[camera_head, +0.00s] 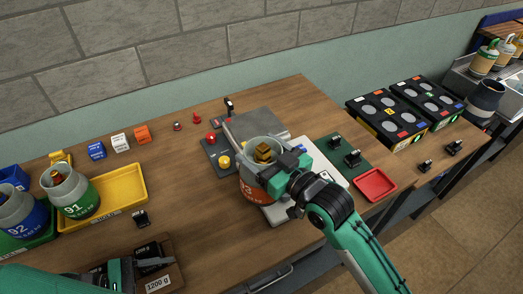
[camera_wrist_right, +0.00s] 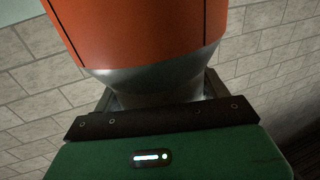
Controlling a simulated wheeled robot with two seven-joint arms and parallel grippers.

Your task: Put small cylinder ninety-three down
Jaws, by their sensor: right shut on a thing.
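The small cylinder ninety-three (camera_head: 250,190) is grey with an orange band marked 93, and a gold block (camera_head: 263,153) shows in its open top. My right gripper (camera_head: 285,165) is shut on it from the right. In the right wrist view the orange band of the cylinder (camera_wrist_right: 140,35) fills the top, with its grey part between the jaws (camera_wrist_right: 160,98).
The wood between the yellow tray and the scale is mostly clear.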

